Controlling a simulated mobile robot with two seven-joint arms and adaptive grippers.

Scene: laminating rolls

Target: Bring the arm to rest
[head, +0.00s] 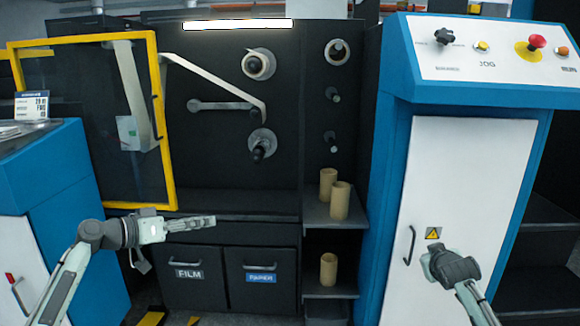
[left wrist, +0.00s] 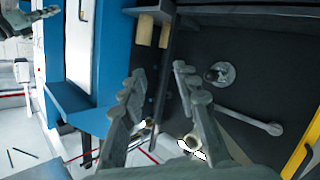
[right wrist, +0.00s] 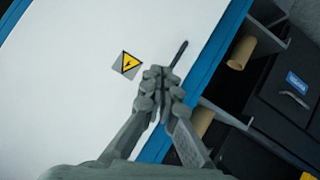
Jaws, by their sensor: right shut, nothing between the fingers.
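My left arm comes in from the left in the head view and reaches across in front of the dark machine. Its gripper (head: 203,222) points right, above the film and paper drawers. In the left wrist view the gripper's fingers (left wrist: 159,72) are apart with nothing between them. My right gripper (right wrist: 161,72) is shut and empty in the right wrist view, its fingertips together. In the head view the right gripper (head: 428,260) is low in front of the white cabinet door (head: 455,170), near its black handle. I cannot tell whether it touches the door.
Cardboard cores (head: 340,200) stand on a shelf right of the machine, and another core (head: 328,270) stands below. The yellow-framed guard door (head: 168,120) is swung open at left. The blue control console (head: 490,92) overhangs the white door. Drawers (head: 191,280) sit below the left gripper.

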